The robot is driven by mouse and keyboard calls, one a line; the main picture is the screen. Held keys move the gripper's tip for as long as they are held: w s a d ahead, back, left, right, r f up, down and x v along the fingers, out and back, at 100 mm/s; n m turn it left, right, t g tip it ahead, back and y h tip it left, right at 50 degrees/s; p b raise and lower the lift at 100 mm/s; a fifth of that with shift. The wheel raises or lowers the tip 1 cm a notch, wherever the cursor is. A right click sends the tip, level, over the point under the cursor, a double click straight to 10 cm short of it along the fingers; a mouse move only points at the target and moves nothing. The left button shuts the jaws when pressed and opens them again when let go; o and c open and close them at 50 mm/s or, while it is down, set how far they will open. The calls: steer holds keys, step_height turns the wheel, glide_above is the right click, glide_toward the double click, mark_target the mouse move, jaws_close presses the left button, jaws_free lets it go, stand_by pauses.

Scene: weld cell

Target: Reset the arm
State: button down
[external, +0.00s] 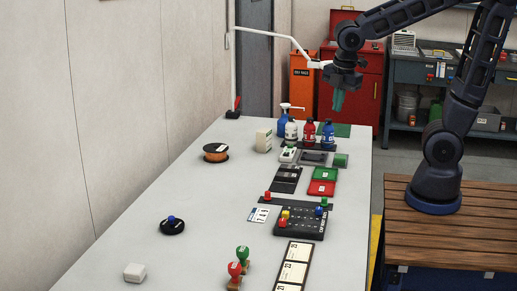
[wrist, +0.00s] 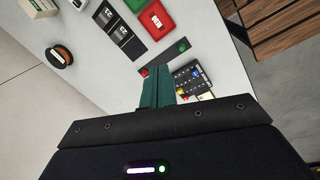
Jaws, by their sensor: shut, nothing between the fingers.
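My gripper (external: 338,101) hangs over the far right part of the white table (external: 185,215), pointing down, with teal fingers. It is shut and empty, well above the table top. In the wrist view the teal fingers (wrist: 158,88) are together, in front of the black keypad board with coloured knobs. My dark arm reaches in from the right, from its base on the wooden slatted bench (external: 440,228).
Bottles (external: 327,133) stand under and left of my gripper. A lamp arm (external: 275,35) reaches close to my wrist. The keypad board (external: 302,220), red tray (external: 321,188), orange spool (external: 216,152) and stamps (external: 235,270) are on the table. The table's left side is mostly clear.

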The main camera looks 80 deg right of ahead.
steer(key=s+d+r+m+t+y, duration=0.1)
steer(key=s+d+r+m+t, duration=0.2)
steer(key=s+d+m, duration=0.5)
steer(key=s+r+m, duration=0.1)
steer(key=s+m, duration=0.1)
steer(key=m, duration=0.2)
steer(key=shift+s+r+m, duration=0.15)
steer(key=shift+s+m, duration=0.25)
stand_by(1.9)
